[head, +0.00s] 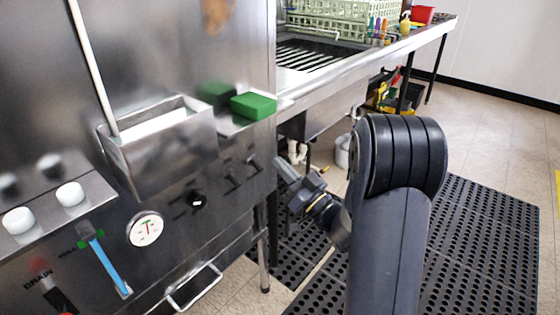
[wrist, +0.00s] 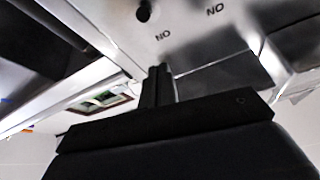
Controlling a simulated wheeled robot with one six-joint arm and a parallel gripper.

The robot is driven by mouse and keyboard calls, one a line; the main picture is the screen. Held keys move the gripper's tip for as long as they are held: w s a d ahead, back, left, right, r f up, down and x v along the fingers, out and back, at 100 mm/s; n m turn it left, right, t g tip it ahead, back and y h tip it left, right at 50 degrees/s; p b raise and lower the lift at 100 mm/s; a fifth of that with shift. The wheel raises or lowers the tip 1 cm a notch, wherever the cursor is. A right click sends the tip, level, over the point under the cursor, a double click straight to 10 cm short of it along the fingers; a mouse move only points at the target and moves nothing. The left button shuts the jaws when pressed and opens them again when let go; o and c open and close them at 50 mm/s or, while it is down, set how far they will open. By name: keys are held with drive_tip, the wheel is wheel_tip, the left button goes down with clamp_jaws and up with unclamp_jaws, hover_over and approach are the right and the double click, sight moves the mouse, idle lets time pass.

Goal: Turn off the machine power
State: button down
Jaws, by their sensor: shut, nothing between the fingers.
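The stainless steel machine (head: 235,215) fills the left of the head view. Its front has a black knob (head: 197,200) and two dark switches, one here (head: 234,182) and one farther right (head: 253,160). My gripper (head: 283,170) is beside the machine's right edge, close to the switches; the head view shows its tip poorly. In the wrist view my gripper (wrist: 162,72) is shut and empty, its fingers pointing at a steel surface. Contact cannot be told.
A round gauge (head: 146,229), a blue lever (head: 107,262) and a drawer-like handle (head: 195,287) are on the machine's front. A green sponge (head: 253,105) sits on its ledge. A steel counter (head: 360,52) runs to the back right. Black mats (head: 480,235) cover the floor.

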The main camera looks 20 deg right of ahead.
drive_tip(key=s+d+f, duration=0.2)
drive_tip(key=s+f, duration=0.2)
drive_tip(key=shift+s+d+f, duration=0.3)
drive_tip(key=shift+d+f, duration=0.05)
drive_tip(key=shift+f, duration=0.05)
